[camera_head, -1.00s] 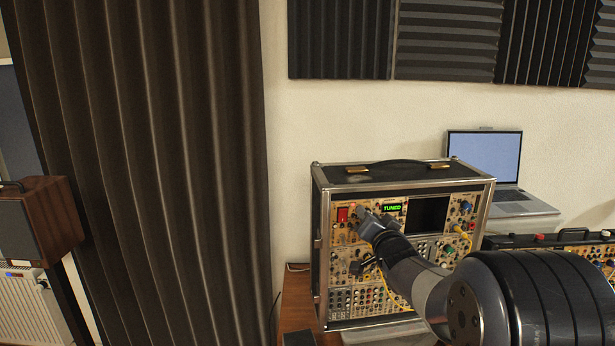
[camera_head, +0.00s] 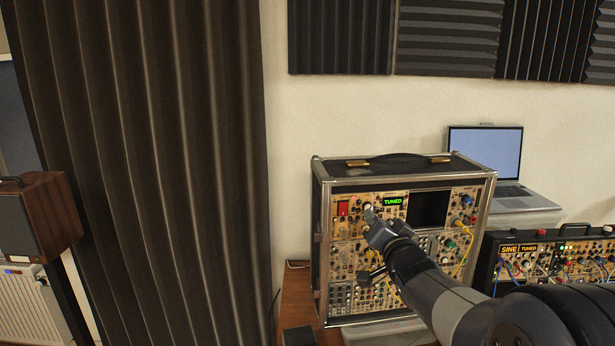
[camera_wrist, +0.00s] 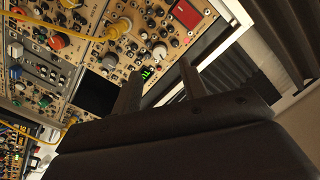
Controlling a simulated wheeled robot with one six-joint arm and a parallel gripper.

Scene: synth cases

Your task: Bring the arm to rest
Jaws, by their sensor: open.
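My gripper (camera_head: 372,217) is in front of the upper left part of a modular synth case (camera_head: 347,262) with a black top and metal edges. In the wrist view its two dark fingers (camera_wrist: 156,88) stand apart with nothing between them. The case's knobs and a lit green "TUNED" display (camera_head: 393,201) show beyond the fingers. In the head view the fingertips are small, and I cannot tell whether they touch the panel. My arm (camera_head: 440,300) reaches in from the lower right and hides part of the lower panel.
A second, lower synth case (camera_head: 540,262) with "SINE" and "TUNED" displays stands at the right. A laptop (camera_head: 485,155) is behind. A wooden speaker (camera_head: 40,215) and a dark curtain (camera_head: 150,170) are at the left. Yellow cables (camera_head: 466,245) hang from the big case's right side.

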